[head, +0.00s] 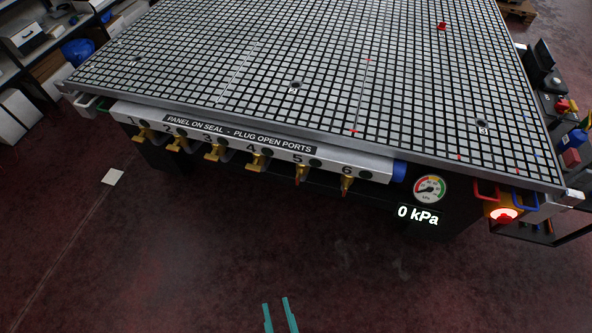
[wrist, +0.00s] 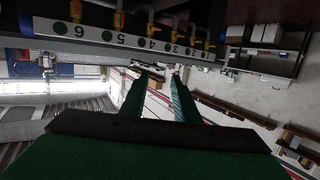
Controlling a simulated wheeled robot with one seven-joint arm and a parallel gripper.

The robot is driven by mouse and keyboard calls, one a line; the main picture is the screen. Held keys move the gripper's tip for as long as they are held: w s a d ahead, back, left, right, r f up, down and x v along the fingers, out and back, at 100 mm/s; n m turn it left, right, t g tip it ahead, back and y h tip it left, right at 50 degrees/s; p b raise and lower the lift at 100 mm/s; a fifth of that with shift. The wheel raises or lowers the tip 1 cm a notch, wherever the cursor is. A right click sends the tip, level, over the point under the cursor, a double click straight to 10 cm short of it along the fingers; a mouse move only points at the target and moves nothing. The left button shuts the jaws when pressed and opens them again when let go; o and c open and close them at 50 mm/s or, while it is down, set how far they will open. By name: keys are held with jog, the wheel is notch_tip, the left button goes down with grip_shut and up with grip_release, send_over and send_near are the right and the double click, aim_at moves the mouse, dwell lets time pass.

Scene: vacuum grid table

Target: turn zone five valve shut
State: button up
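The zone five valve (head: 301,172) is a brass valve under the label 5 on the white manifold strip. Its handle hangs downward with a reddish tip, like valve 6 (head: 347,183) beside it. Valves 1 to 4 have yellow handles that look turned more crosswise. In the wrist view the strip appears upside down, with the zone five valve (wrist: 119,19) at upper left. My gripper (head: 276,302) has two teal fingers, apart and empty, low in front of the table and well clear of the valves. The fingers also show in the wrist view (wrist: 159,78).
The vacuum grid table (head: 215,75) overhangs the strip. A gauge (head: 429,189) and a "0 kPa" display (head: 418,216) are right of valve 6. A lit red button (head: 503,214) sits further right. The floor before the table is open. Shelving stands at far left.

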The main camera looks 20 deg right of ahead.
jog(key=w+d+f+m+t+h, duration=0.2)
jog(key=w+d+f+m+h, duration=0.15)
jog(key=w+f, duration=0.85)
jog(key=m+g+h, duration=0.3)
jog(key=h, duration=0.3)
send_near(297, 181)
jog(key=x, duration=1.1)
jog(key=shift+w+d, duration=0.1)
grip_shut()
